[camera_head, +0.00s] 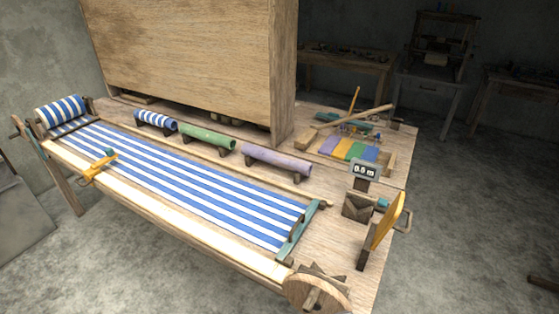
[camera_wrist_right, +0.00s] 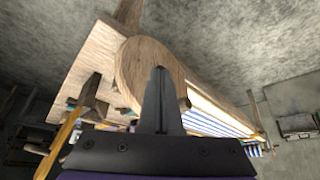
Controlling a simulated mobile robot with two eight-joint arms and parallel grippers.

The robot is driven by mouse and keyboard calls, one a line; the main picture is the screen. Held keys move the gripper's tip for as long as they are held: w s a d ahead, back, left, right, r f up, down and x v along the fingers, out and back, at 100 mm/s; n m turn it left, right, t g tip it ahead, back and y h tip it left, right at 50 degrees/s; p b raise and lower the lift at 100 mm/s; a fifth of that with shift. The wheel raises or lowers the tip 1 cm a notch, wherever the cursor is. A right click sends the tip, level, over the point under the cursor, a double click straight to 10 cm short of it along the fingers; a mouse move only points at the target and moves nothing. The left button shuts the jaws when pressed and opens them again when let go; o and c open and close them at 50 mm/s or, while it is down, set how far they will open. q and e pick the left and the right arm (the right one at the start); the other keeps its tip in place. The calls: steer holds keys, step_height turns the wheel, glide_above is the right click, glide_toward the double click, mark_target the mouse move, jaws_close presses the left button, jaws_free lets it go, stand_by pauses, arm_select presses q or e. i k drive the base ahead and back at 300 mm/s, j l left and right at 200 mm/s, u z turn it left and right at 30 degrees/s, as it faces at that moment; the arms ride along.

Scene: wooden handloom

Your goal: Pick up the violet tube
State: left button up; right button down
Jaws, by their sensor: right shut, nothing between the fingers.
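The violet tube (camera_head: 276,161) lies on small dark supports on the wooden loom table, to the right of a green tube (camera_head: 208,138) and a blue-and-white striped tube (camera_head: 156,121). No gripper is near it in the head view. My right gripper (camera_wrist_right: 160,72) shows in the right wrist view, its dark fingers closed together and empty. In that view it is in front of a round wooden disc (camera_wrist_right: 140,62) at the loom's end. The violet tube cannot be made out in the right wrist view. My left gripper is not in view.
Striped cloth (camera_head: 180,180) is stretched along the loom. A tall wooden panel (camera_head: 195,60) stands behind the tubes. A small display (camera_head: 365,169) and a yellow paddle-like part (camera_head: 388,220) stand at the right. The grey floor (camera_head: 470,240) is open on the right.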

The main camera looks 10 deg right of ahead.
mark_target(305, 169)
steer(key=i+j, duration=0.6)
steer(key=j, duration=0.15)
steer(key=i+j+z, duration=0.1)
steer(key=i, duration=0.3)
steer(key=i+j+z, duration=0.1)
steer(key=i, duration=0.25)
steer(key=i+j+z, duration=0.1)
steer(key=i+j, duration=0.2)
steer(key=i, duration=0.1)
